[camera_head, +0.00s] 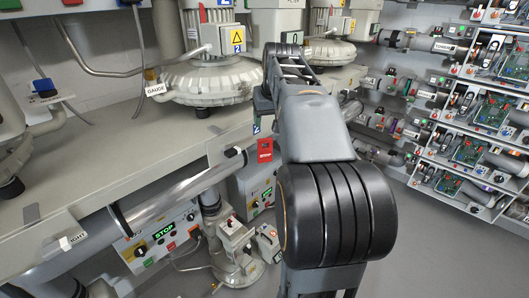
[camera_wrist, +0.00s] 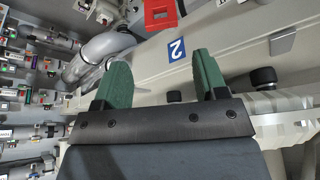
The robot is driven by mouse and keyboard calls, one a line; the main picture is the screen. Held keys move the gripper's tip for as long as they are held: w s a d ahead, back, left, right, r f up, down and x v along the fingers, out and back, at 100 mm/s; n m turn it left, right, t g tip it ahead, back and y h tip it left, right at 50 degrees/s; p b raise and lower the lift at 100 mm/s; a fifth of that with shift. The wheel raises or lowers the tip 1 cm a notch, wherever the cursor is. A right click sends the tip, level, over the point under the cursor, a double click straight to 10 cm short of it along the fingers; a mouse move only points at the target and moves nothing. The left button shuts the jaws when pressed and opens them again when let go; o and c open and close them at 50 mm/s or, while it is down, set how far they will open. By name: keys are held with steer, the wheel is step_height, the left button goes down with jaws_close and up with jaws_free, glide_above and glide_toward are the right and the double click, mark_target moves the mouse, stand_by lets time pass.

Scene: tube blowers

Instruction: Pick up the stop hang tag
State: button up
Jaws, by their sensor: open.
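A dark sign with green letters reading STOP (camera_head: 164,231) sits on the front of a light control box under the bench, at the lower left of the head view. I cannot tell whether it is a loose hang tag or part of the panel. I do not see it in the wrist view. My gripper (camera_wrist: 160,70) is open, its two green fingers apart with nothing between them. In the head view my arm reaches over the bench's right end, and the fingers cannot be made out. The gripper is well away from the STOP sign.
A red square piece (camera_wrist: 160,13) lies beyond the fingertips, near a blue label marked 2 (camera_wrist: 177,50). A GAUGE tag (camera_head: 155,89) hangs by a blower (camera_head: 208,80) on the bench (camera_head: 120,140). A metal tube (camera_head: 180,193) crosses above the control box (camera_head: 150,256). Shelves with circuit boards stand right.

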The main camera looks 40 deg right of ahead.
mark_target(265, 148)
steer(key=x, duration=1.3)
steer(key=shift+f+p, duration=0.15)
steer(key=shift+p, duration=0.2)
steer(key=c, duration=0.7)
steer(key=shift+c, duration=0.2)
steer(key=shift+r, duration=0.2)
steer(key=shift+s+a+r+b, duration=0.1)
steer(key=shift+s+b, duration=0.15)
steer(key=shift+b, duration=0.1)
steer(key=s+a+b, duration=0.2)
steer(key=s+a, duration=0.1)
steer(key=s, duration=0.5)
steer(key=s+a+b, duration=0.2)
steer(key=s+a, duration=0.1)
steer(key=s, duration=0.5)
steer(key=shift+s, duration=0.2)
